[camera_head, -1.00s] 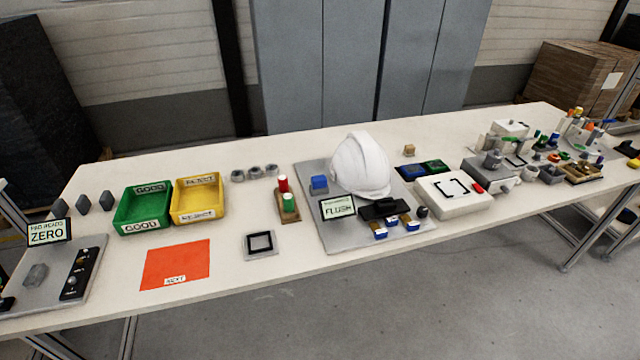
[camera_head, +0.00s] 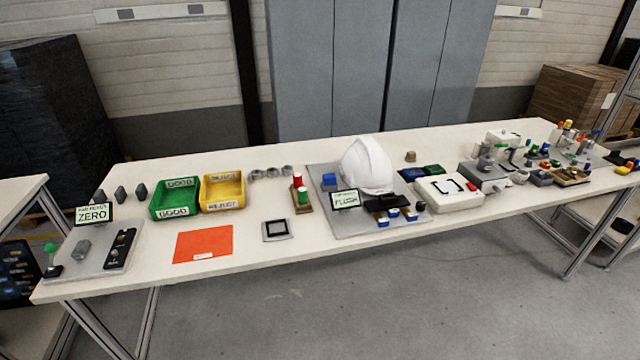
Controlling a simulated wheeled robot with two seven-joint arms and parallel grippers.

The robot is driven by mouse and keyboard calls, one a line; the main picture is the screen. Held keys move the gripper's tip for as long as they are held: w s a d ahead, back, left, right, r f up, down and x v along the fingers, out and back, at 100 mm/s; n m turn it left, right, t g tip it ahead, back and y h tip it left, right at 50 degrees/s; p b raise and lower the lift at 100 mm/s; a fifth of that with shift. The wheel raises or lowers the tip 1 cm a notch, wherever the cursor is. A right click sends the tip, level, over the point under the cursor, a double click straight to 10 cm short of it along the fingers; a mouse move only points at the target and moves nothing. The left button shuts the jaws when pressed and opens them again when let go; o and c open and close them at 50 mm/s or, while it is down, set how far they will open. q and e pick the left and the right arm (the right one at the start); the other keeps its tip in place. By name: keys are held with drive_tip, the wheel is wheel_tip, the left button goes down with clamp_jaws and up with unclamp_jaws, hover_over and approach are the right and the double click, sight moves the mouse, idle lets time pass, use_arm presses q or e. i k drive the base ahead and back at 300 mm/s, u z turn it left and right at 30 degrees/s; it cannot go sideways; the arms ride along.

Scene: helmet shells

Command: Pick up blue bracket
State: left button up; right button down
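A blue block-like piece (camera_head: 329,179), possibly the blue bracket, sits on the grey plate (camera_head: 350,222) left of the white helmet shell (camera_head: 367,165). Several smaller blue-and-white pieces (camera_head: 396,215) lie at the front of the same plate, beside a black holder (camera_head: 388,201). I cannot tell for certain which blue thing is the bracket. Neither of my grippers shows in the head view.
The long white table (camera_head: 290,260) also bears a green bin (camera_head: 174,199), a yellow bin (camera_head: 222,192), an orange mat (camera_head: 203,243), a white box (camera_head: 449,193) and a sign reading FLUSH (camera_head: 345,199). Small parts crowd its right end. The floor in front (camera_head: 400,310) is clear.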

sight(328, 179)
drive_tip(key=u, duration=0.9)
drive_tip(key=i, duration=0.8)
drive_tip(key=z, duration=1.75)
